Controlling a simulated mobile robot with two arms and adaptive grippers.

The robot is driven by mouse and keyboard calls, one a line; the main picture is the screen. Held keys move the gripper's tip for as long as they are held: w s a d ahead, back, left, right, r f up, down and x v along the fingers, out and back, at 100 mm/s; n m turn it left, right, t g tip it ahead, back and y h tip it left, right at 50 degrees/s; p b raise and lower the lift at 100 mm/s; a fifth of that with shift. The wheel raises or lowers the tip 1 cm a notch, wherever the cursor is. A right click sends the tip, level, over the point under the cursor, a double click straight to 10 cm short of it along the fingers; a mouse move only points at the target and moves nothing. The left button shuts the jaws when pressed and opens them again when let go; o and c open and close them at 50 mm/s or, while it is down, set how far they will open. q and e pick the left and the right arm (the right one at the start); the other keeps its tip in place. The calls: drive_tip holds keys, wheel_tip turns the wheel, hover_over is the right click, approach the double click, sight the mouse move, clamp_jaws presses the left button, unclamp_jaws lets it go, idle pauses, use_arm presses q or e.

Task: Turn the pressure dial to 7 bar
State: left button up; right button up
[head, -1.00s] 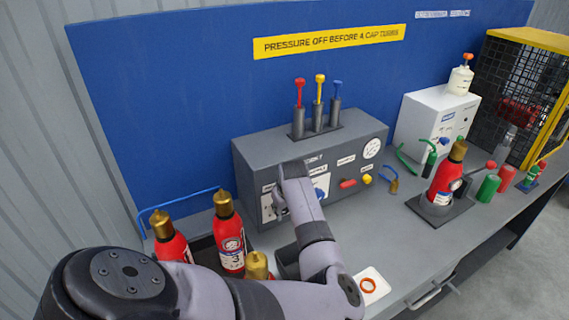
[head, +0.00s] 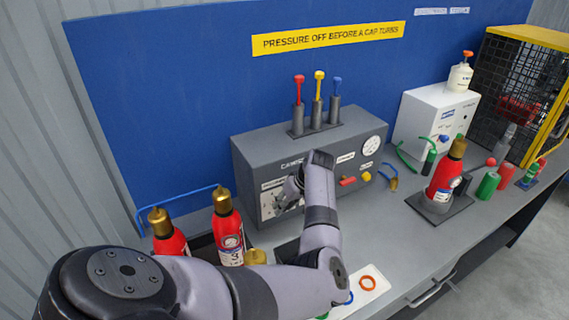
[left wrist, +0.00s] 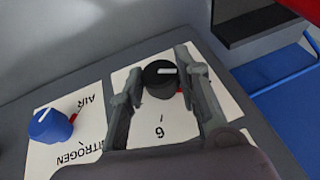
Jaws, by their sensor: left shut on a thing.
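The black pressure dial (left wrist: 159,79) with a white mark on top shows in the left wrist view, on a white plate (left wrist: 150,135) with a printed 6. A small red mark shows at its edge. My left gripper (left wrist: 160,85) has a finger on each side of the dial and is shut on it. In the head view, my left gripper (head: 291,188) is at the front of the grey console (head: 255,150). My arm covers part of the console there, and the dial's reading is too small to tell. My right gripper is not in view.
A blue knob (left wrist: 50,125) sits beside the dial, by the words AIR and NITROGEN. A round gauge (head: 371,145), a red lever (head: 347,181) and a yellow button (head: 366,176) are on the console's right. Red extinguishers (head: 228,232) stand at the left; another (head: 445,175) stands at the right.

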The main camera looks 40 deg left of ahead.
use_arm(q)
drive_tip(key=shift+w+f+g+y+b, duration=0.2)
drive_tip(key=shift+g+y+b, duration=0.2)
drive_tip(key=shift+g+b, duration=0.6)
drive_tip(key=shift+r+m+g+b, duration=0.15)
drive_tip(key=shift+m+g+b, duration=0.2)
drive_tip(key=shift+b, duration=0.35)
drive_tip(key=o, duration=1.2)
drive_tip(key=v, duration=1.2)
drive_tip(key=shift+w+d, duration=0.1)
drive_tip(key=shift+d, duration=0.05)
drive_tip(key=shift+c, duration=0.2)
